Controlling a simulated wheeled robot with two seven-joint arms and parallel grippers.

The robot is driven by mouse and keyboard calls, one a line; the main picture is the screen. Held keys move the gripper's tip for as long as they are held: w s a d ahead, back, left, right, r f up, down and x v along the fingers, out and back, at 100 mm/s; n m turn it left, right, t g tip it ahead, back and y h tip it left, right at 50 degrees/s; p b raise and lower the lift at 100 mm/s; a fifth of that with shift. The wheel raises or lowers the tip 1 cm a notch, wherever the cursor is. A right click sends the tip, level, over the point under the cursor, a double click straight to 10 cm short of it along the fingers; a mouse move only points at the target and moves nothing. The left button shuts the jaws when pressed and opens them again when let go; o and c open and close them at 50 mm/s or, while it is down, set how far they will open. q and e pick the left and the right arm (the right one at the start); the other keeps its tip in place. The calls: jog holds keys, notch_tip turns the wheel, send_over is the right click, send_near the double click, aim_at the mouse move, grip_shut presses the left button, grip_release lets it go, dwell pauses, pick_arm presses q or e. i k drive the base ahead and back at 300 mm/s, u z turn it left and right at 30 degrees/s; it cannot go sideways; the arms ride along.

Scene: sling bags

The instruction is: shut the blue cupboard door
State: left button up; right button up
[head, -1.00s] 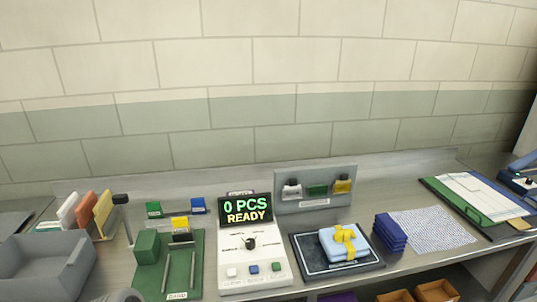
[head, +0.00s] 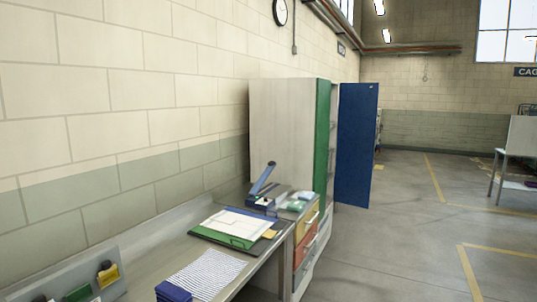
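The blue cupboard door (head: 356,146) stands open in the head view, right of centre. It juts out to the right from the far end of a tall pale cupboard (head: 283,128). A green door or panel (head: 322,140) is on the cupboard's front, just left of the blue door. Neither of my grippers is in view.
Open grey floor (head: 400,240) lies to the right, with another table (head: 515,160) at far right.

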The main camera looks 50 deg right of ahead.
aim_at(358, 102)
jog(key=z, duration=0.55)
jog(key=k, duration=0.65)
jog(key=z, duration=1.2)
jog(key=i, duration=1.5)
jog(key=z, duration=1.05)
jog(key=i, duration=1.95)
jog(key=z, duration=0.45)
jog(key=i, duration=4.1)
jog(key=u, duration=0.35)
jog(key=i, duration=1.8)
jog(key=u, duration=2.15)
jog(key=i, duration=1.1)
jog(key=u, duration=1)
jog(key=i, duration=0.3)
jog(key=u, duration=0.1)
